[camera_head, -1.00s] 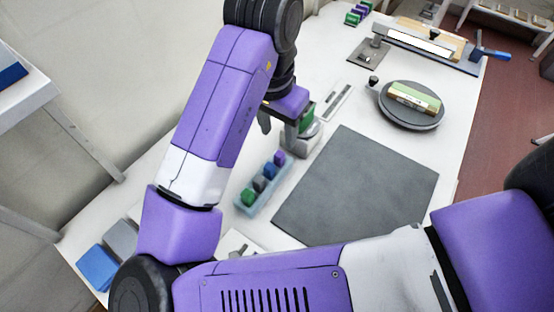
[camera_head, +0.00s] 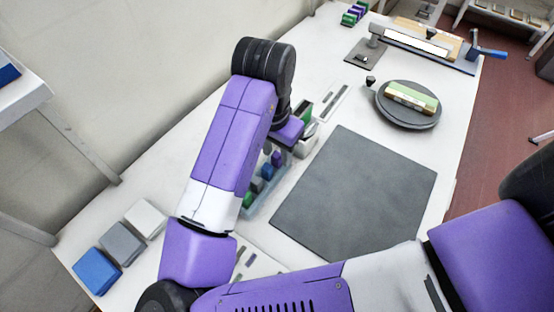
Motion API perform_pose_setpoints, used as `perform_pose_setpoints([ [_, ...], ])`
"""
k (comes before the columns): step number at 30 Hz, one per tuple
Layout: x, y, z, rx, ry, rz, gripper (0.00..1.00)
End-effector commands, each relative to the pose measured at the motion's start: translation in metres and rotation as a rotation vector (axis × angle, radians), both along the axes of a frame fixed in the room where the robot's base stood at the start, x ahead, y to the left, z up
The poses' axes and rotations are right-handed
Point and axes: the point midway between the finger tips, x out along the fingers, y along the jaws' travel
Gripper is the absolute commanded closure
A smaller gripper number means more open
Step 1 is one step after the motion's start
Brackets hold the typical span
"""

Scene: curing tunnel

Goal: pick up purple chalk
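A small purple block (camera_head: 277,158), which looks like the purple chalk, stands at the far end of a light blue tray (camera_head: 270,200). A blue block (camera_head: 267,171) and a green block (camera_head: 257,184) stand nearer in the same tray, partly behind my arm. My gripper (camera_head: 272,148) points down just above the tray's far end, close to the purple block. Its fingers are mostly hidden by my arm, so I cannot tell their opening or whether they touch the block.
A green and white object (camera_head: 304,120) stands just beyond the gripper. A dark grey mat (camera_head: 355,195) lies right of the tray. A round turntable (camera_head: 408,112) bears a green-topped block. Blue, grey and white blocks (camera_head: 122,243) sit front left. More coloured blocks (camera_head: 354,15) stand at the back.

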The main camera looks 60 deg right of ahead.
Motion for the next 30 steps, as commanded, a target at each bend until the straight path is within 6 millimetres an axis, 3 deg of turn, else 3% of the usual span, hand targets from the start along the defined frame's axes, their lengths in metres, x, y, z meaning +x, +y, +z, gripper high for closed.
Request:
perform_pose_setpoints([
  [1,0.000,0.000,0.000,0.000,0.000,0.000,0.75],
  [5,0.000,0.000,0.000,0.000,0.000,0.000,1.00],
  [20,0.000,0.000,0.006,0.000,-0.001,0.000,1.00],
  [30,0.001,-0.001,0.053,0.000,-0.003,-0.003,1.00],
])
